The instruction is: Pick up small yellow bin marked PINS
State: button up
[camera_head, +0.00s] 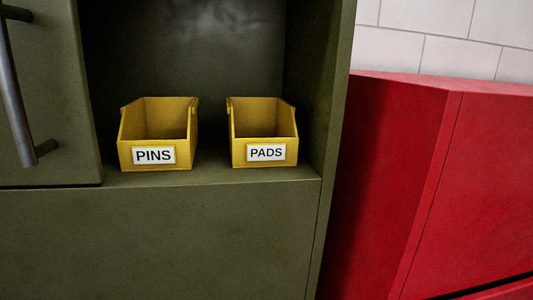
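The small yellow bin marked PINS (155,136) stands upright on the floor of an open green cabinet niche, at the left in the camera_head view. Its white label faces me and its open top shows an empty-looking inside. A second yellow bin marked PADS (263,133) stands to its right, with a gap between the two. My gripper does not show in this view.
The green cabinet's niche floor (212,177) has a front edge just before the bins. A dark bar handle (20,90) sticks out at the left. The niche's right wall (335,90) stands beside PADS. A red cabinet (400,180) fills the right, before a pale tiled wall (440,30).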

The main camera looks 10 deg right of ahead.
aim_at(155, 133)
jog(key=i+j, duration=0.1)
jog(key=i, duration=1.2)
